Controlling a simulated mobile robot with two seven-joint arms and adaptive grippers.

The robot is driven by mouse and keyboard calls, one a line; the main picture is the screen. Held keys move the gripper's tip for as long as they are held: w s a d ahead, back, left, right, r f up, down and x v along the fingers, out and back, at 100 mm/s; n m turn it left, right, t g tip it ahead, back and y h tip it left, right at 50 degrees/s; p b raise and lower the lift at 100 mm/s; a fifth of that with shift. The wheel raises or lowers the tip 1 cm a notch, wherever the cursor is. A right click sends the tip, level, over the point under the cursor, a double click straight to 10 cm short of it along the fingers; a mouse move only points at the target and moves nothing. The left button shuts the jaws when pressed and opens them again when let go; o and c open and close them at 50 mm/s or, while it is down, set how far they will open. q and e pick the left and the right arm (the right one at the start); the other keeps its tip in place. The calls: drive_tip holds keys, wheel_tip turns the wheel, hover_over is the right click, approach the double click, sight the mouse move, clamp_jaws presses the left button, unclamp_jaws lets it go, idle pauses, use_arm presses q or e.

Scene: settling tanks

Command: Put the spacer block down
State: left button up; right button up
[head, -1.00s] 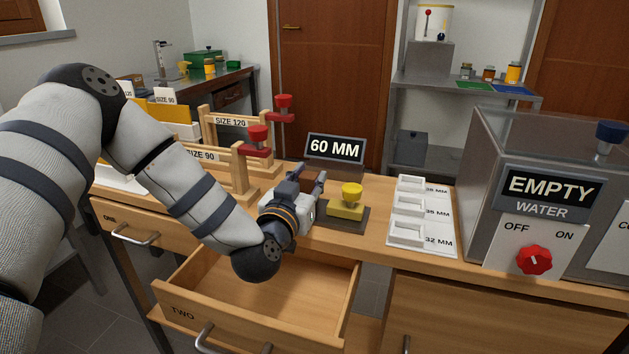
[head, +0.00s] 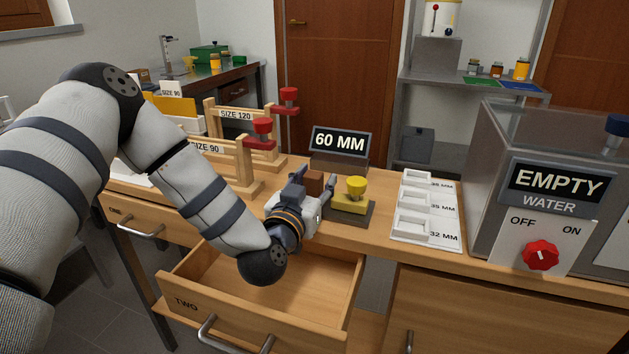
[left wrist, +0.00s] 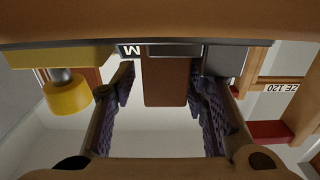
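The brown spacer block (head: 315,183) stands upright on the wooden counter in front of the display reading 60 MM (head: 338,143). My left gripper (head: 314,187) is low over the counter with its fingers on either side of the block. In the left wrist view, which is upside down, the block (left wrist: 166,82) is between the spread fingers (left wrist: 162,92). A gap shows on one side of it; on the other the finger is very near, and I cannot tell whether it touches. The head view partly hides the block's lower part. My right gripper is not in view.
A yellow-topped device (head: 355,190) on a dark plate is just right of the left gripper. White trays (head: 412,228) lie further right. Wooden racks (head: 247,165) with red knobs stand to the left. The open drawer TWO (head: 180,300) is below my left wrist.

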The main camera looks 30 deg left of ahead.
sight(310, 181)
use_arm(q)
drive_tip(key=shift+s+a+f, duration=0.1)
drive_tip(key=shift+a+f, duration=0.1)
drive_tip(key=shift+f, duration=0.25)
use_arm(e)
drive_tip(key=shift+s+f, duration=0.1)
use_arm(q)
drive_tip(key=shift+r, duration=0.2)
drive_tip(key=s, duration=0.1)
drive_tip(key=s+r, duration=0.1)
drive_tip(key=s, duration=0.1)
drive_tip(key=s+d, duration=0.1)
drive_tip(key=shift+s+r, duration=0.15)
drive_tip(key=shift+s, duration=0.15)
drive_tip(key=v, duration=0.7)
drive_tip(key=shift+p, duration=0.4)
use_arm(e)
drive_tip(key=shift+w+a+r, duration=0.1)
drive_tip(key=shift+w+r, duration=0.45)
use_arm(q)
drive_tip(key=shift+s+d, duration=0.1)
